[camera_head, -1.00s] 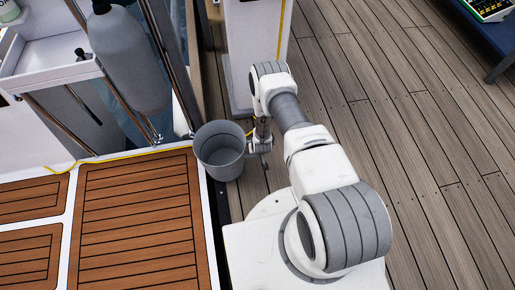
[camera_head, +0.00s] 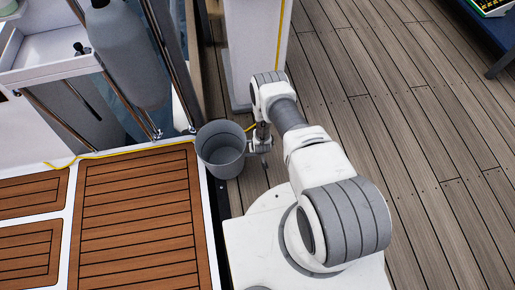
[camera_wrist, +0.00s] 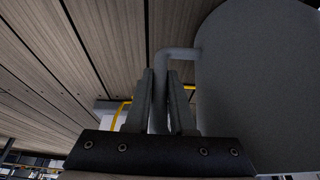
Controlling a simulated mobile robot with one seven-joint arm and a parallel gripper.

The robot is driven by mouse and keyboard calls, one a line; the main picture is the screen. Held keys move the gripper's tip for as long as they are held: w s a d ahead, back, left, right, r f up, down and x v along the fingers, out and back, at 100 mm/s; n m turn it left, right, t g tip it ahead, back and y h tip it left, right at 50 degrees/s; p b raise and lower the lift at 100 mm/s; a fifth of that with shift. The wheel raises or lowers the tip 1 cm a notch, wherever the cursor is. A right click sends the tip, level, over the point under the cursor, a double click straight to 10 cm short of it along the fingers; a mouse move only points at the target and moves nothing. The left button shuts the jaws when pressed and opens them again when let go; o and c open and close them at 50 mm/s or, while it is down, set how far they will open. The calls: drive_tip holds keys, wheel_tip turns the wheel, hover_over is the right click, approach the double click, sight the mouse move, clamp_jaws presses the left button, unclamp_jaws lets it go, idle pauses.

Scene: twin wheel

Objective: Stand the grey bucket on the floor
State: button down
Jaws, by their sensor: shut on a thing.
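The grey bucket (camera_head: 221,148) is upright with its open mouth up, left of my gripper (camera_head: 262,146) in the head view. It looks empty. In the wrist view the bucket's grey side (camera_wrist: 258,85) fills the right, and its handle bar runs between the fingers of my gripper (camera_wrist: 161,100). My gripper is shut on that handle. The bucket hangs or stands over the dark gap beside the boat deck edge. Its underside is hidden, so I cannot tell whether it touches anything below.
A wooden boat deck (camera_head: 137,215) with a white rim lies to the left. A white pillar (camera_head: 256,45) with a yellow line stands behind my gripper. A grey fender (camera_head: 128,55) and metal rails are at upper left.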

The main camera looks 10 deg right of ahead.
drive_tip(key=shift+f, duration=0.25)
drive_tip(key=c, duration=0.7)
unclamp_jaws()
drive_tip(key=shift+f, duration=0.1)
drive_tip(key=shift+o, duration=0.4)
drive_tip(key=shift+o, duration=1.3)
